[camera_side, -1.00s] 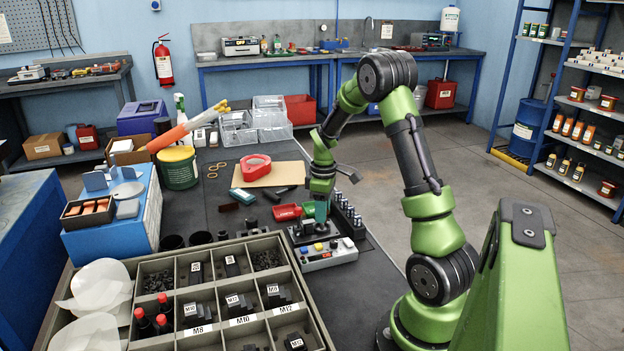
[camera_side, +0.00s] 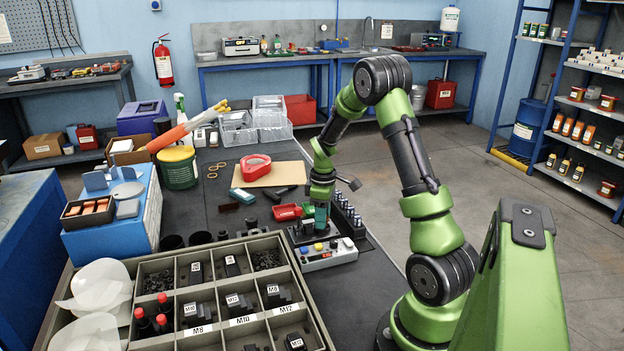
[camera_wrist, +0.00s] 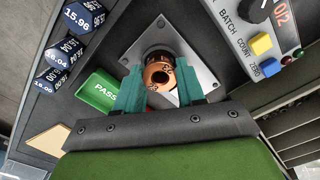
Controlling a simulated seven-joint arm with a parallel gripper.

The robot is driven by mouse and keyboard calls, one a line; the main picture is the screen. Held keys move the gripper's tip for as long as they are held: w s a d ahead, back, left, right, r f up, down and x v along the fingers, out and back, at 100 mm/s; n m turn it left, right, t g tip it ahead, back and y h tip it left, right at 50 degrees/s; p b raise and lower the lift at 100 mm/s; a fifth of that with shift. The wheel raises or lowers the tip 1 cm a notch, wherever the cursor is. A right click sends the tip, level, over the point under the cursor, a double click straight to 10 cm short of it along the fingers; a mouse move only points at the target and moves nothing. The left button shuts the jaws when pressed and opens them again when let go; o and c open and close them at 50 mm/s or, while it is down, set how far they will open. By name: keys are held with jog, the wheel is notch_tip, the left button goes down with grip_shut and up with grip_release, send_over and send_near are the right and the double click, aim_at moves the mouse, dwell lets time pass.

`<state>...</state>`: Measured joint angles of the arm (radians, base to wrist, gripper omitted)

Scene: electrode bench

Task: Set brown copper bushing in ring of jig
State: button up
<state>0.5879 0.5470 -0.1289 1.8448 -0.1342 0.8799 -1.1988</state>
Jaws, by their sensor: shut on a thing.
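My gripper (camera_wrist: 160,80) has two teal fingers. It is shut on the brown copper bushing (camera_wrist: 150,77), whose round end and open bore face the wrist camera. The jig's grey metal plate (camera_wrist: 192,52) with corner screws lies beneath. A dark round part, apparently the jig's ring (camera_wrist: 158,52), shows just beyond the bushing. The bushing overlaps it in the wrist view, and I cannot tell whether it is inside the ring or above it. In the side view my gripper (camera_side: 321,216) points down over the jig area; the bushing is too small or hidden there.
A control box (camera_side: 328,254) with coloured buttons stands just in front of the jig. A row of labelled dark gauge pins (camera_side: 347,215) stands to its right. A green PASS bin (camera_wrist: 98,92) and a red bin (camera_side: 287,212) lie close behind. A compartment tray (camera_side: 215,285) fills the front.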

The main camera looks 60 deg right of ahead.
jog(key=shift+f, duration=0.35)
jog(key=o, duration=1.2)
jog(key=shift+c, duration=0.2)
notch_tip(320, 180, up, 17)
jog(key=shift+r, duration=2.45)
